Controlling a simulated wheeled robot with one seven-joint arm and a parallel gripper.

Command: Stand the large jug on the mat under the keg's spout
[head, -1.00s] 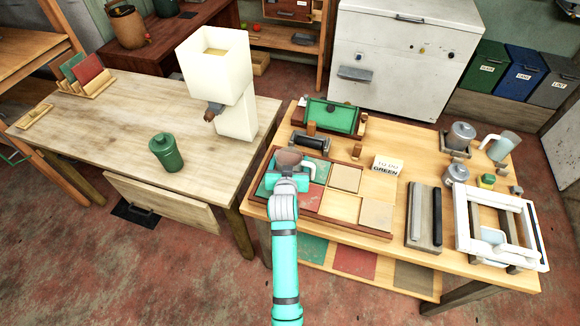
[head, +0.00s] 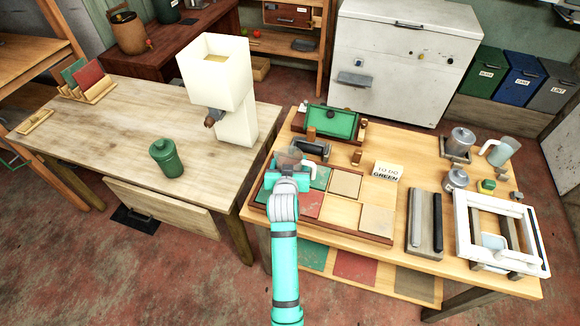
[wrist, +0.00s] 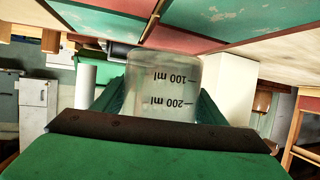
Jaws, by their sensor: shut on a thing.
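My gripper (head: 288,172) is shut on a clear measuring jug (head: 288,158) above the left part of a wooden tray on the right table. In the wrist view the jug (wrist: 165,85) stands between the green fingers, with 100 ml and 200 ml marks. That picture is upside down, so the jug seems upright. A brown barrel (head: 128,35), perhaps the keg, stands on the dark bench at the back left. Its spout and any mat under it are too small to tell. Another clear jug with a white handle (head: 505,150) stands at the far right.
The tray (head: 370,239) holds coloured squares. Metal canisters (head: 461,140) and a white frame (head: 463,240) stand on the right. A floor gap separates the tables.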

